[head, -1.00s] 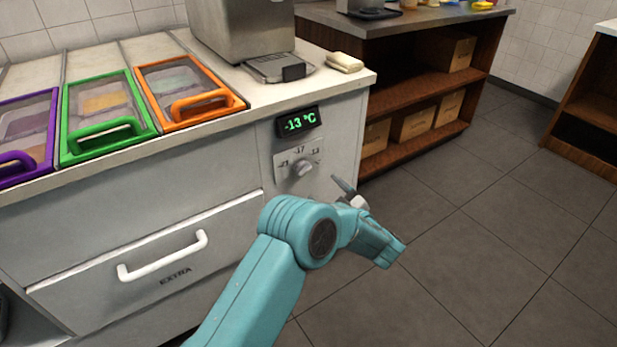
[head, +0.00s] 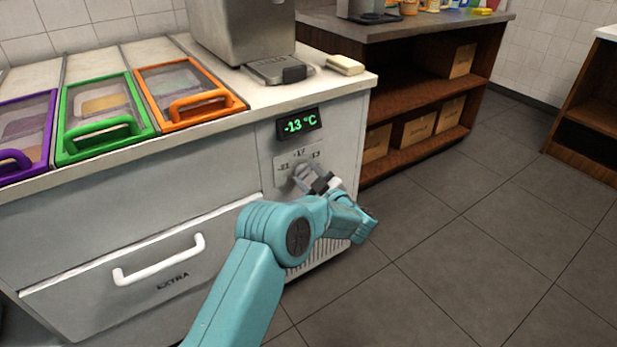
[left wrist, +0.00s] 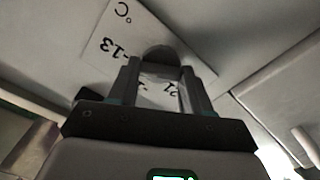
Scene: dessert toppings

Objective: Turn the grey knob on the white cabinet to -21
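The white cabinet (head: 130,230) has a dial plate marked -21, -17 and -13, with the grey knob (head: 300,171) on it. The display (head: 299,124) above reads -13 °C. My left gripper (head: 308,178) is at the knob and partly covers it. In the left wrist view the two fingers (left wrist: 160,80) are spread, with the dark rounded knob (left wrist: 160,54) between their tips. I cannot tell whether they touch it. The knob's pointer direction is not clear. My right gripper is not in view.
A drawer labelled EXTRA with a white handle (head: 160,260) is left of the dial. Purple, green and orange lidded bins (head: 190,90) and a steel machine (head: 243,30) are on top. A dark shelf unit (head: 405,100) stands behind; open floor lies right.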

